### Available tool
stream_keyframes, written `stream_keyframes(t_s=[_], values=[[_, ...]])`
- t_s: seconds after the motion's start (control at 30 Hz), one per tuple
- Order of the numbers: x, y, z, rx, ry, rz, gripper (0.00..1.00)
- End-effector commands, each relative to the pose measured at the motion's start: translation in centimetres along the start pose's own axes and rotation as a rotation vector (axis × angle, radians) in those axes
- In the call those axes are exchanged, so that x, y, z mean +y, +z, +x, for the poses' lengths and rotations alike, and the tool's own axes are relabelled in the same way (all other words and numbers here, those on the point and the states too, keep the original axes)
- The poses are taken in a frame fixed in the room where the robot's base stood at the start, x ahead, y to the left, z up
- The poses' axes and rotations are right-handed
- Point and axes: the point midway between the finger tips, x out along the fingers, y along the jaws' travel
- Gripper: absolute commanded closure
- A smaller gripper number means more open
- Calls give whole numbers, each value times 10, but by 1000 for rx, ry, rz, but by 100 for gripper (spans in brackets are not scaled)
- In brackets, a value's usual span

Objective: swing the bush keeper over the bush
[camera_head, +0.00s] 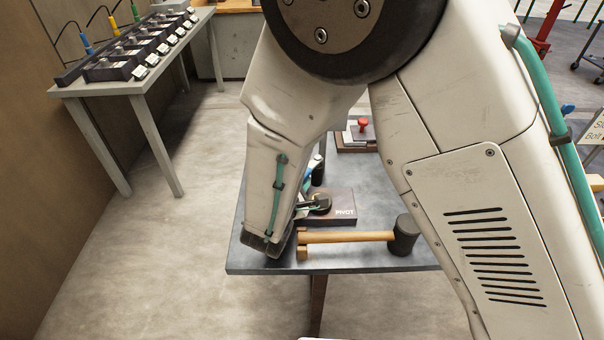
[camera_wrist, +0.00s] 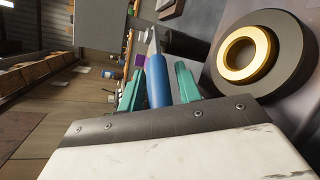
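In the wrist view my gripper (camera_wrist: 158,75) shows two teal fingers standing apart. A blue cylinder with a grey tapered tip (camera_wrist: 157,78) appears between them; I cannot tell whether they touch it. The bush, a brass ring inside a thick dark ring (camera_wrist: 243,54), is at the upper right, clear of the fingers. A small blue part (camera_head: 309,172) shows just beyond the arm's edge. I cannot make out the bush keeper for certain. My arm hides most of my gripper there.
A mallet with a wooden handle (camera_head: 350,237) and dark head lies along the near edge of the grey table (camera_head: 375,258). A block with a red knob (camera_head: 363,125) is farther back. A side bench (camera_head: 75,90) at left bears dark fixtures. The floor between is clear.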

Motion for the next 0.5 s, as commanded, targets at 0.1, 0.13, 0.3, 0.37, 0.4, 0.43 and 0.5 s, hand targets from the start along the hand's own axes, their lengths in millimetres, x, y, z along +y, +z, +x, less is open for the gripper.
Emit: stream_keyframes(t_s=[0.1, 0.13, 0.3, 0.37, 0.4, 0.43, 0.5], values=[[0, 1, 1, -2, 0, 1, 58], [0, 1, 1, -2, 0, 1, 58], [0, 1, 0, -3, 1, 2, 58], [1, 1, -3, -3, 1, 2, 58], [1, 1, -7, -2, 1, 2, 58], [1, 1, -11, -1, 1, 1, 58], [1, 0, -23, 0, 2, 1, 58]])
